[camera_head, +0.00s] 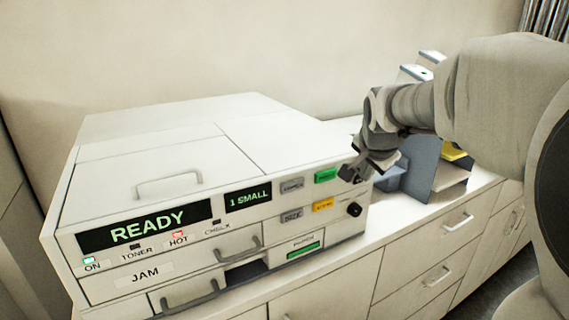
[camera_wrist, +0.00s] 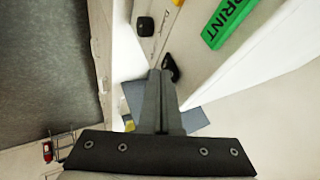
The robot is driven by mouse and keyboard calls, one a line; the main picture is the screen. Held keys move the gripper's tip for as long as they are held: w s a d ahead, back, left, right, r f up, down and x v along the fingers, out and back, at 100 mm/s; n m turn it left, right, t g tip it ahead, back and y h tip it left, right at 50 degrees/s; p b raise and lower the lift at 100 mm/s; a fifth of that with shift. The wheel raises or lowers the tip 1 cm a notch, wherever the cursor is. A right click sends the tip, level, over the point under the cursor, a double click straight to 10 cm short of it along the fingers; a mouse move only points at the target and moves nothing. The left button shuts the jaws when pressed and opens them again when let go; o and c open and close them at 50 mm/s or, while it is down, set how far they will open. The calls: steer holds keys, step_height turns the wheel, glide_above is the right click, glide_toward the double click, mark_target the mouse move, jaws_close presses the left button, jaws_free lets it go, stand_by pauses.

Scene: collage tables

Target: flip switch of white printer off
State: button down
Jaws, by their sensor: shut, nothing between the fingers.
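The white printer (camera_head: 200,150) stands on the counter in the head view. Its display (camera_head: 145,227) reads READY, and the ON light (camera_head: 92,260) is green. My gripper (camera_head: 349,173) is at the right end of its front panel, above a black round knob (camera_head: 354,209). In the wrist view my gripper (camera_wrist: 158,72) is shut and empty. A small black switch (camera_wrist: 171,67) on the panel lies right beside the fingertips; I cannot tell whether they touch. The knob (camera_wrist: 145,25) and green PRINT button (camera_wrist: 230,20) also show there. In the head view my gripper seems to hide the switch.
A grey-blue holder (camera_head: 420,168) with yellow and white items stands right of the printer, behind my arm. Counter drawers (camera_head: 455,222) with handles lie below. A wall rises close behind the printer. A red object (camera_wrist: 47,151) shows far off in the wrist view.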

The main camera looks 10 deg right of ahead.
steer(key=shift+w, duration=0.15)
stand_by(0.3)
steer(key=shift+w+a+r+g+p, duration=0.2)
steer(key=shift+w+g+p, duration=0.15)
steer(key=shift+p, duration=0.25)
steer(key=shift+r+p, duration=0.45)
steer(key=shift+r, duration=0.3)
steer(key=shift+s+d, duration=0.1)
steer(key=shift+s, duration=0.05)
